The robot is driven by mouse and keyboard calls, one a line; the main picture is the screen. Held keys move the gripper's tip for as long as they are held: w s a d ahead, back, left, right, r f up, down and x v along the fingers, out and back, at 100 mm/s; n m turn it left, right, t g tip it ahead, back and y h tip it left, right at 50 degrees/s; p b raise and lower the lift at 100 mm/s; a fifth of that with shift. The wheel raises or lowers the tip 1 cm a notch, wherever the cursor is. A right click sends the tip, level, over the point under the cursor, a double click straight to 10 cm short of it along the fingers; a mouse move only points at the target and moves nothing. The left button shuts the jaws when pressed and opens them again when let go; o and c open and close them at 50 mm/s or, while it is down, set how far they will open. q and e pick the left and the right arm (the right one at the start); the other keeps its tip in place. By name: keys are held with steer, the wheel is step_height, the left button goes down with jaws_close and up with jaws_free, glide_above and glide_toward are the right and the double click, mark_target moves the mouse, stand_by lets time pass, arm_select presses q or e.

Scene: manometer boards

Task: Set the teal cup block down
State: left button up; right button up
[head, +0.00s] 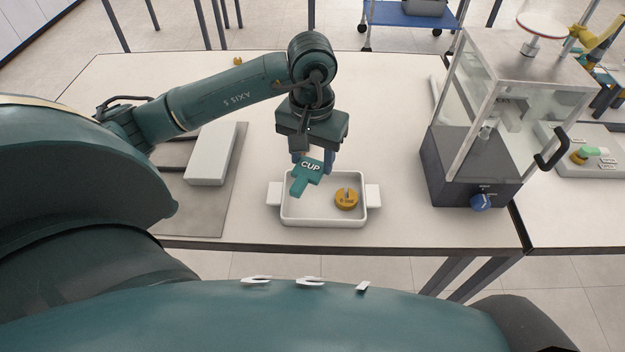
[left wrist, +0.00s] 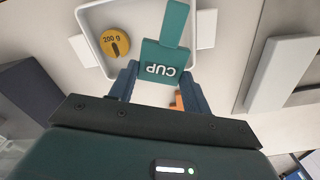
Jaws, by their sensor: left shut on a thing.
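The teal cup block (head: 306,174) has a flat body marked CUP and a narrower tab. My left gripper (head: 313,158) is shut on it and holds it over the left part of the white tray (head: 325,222). In the left wrist view the block (left wrist: 163,62) is between the blue fingers of the left gripper (left wrist: 160,85), with its tab pointing away from the palm. I cannot tell how far the block is above the tray floor. A brass 200 g weight (head: 346,198) lies in the right part of the tray. My right gripper is not in view.
A clear-walled case with a dark base (head: 470,165) and blue knob stands right of the tray. A pale slab (head: 212,153) lies on a grey mat (head: 205,215) to the left. The table's front edge is just below the tray. White table shows between tray and case.

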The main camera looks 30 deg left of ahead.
mark_target(312, 179)
arm_select(q)
step_height(312, 179, down, 2)
steer(key=shift+f, duration=0.25)
step_height(312, 179, down, 4)
steer(key=shift+r, duration=0.15)
steer(key=shift+f, duration=0.25)
steer(key=o, duration=0.5)
steer(key=shift+f, duration=0.1)
steer(key=o, duration=0.5)
steer(key=shift+c, duration=0.2)
